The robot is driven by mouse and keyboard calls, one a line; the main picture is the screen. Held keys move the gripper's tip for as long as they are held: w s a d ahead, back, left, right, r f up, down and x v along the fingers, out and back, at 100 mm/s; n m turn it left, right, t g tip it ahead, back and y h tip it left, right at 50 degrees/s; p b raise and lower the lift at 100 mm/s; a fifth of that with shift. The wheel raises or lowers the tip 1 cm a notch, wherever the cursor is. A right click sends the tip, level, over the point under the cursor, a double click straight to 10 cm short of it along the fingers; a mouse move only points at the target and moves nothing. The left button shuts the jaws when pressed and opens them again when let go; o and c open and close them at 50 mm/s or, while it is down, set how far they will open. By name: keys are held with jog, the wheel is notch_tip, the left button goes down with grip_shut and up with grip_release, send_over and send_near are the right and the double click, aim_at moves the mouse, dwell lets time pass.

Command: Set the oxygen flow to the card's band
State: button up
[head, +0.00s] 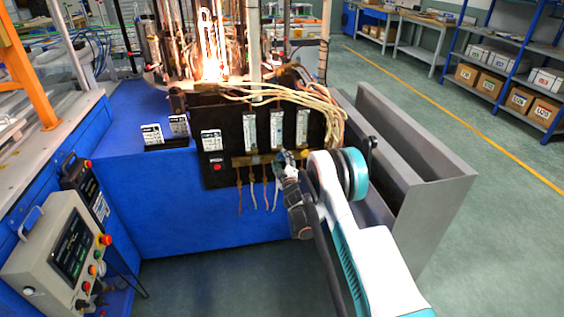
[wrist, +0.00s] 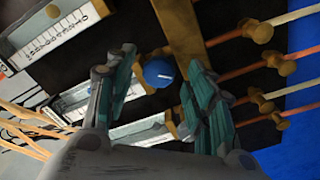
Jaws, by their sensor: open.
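A black panel (head: 228,118) carries several upright flowmeter tubes with white scales, among them a left (head: 250,130), a middle (head: 277,129) and a right one (head: 302,126). Their scale numbers and labels are too small to read. A white card (head: 211,140) is on the panel's left part, its print unreadable. My gripper (head: 285,160) is at the brass manifold (head: 243,160) below the tubes. In the wrist view my gripper (wrist: 160,72) is open, with a blue knob (wrist: 158,73) between its fingers. I cannot tell whether either finger touches it.
A red button (head: 217,167) sits under the card. Hoses and brass fittings (wrist: 257,30) hang below the manifold. Burner flames (head: 210,60) glow behind the panel. Two small cards (head: 152,135) (head: 179,124) stand on the blue cabinet. A grey metal trough (head: 420,150) stands close right of my arm.

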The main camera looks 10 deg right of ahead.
jog(key=s, duration=0.7)
jog(key=shift+s, duration=0.15)
notch_tip(320, 180, up, 16)
jog(key=s+d+m+g+h, duration=0.2)
jog(key=m, duration=0.1)
jog(key=s+d+r+m+g, duration=0.1)
jog(key=s+r+m+g, duration=0.2)
jog(key=s+r, duration=1)
jog(key=s+a+f+m+g+y, duration=0.1)
jog(key=s+m+g, duration=0.1)
jog(key=s, duration=1.6)
jog(key=s+a+f+m+g+y, duration=0.1)
jog(key=s+g, duration=0.3)
jog(key=s, duration=1.5)
jog(key=shift+a+m, duration=0.55)
jog(key=shift+m, duration=0.15)
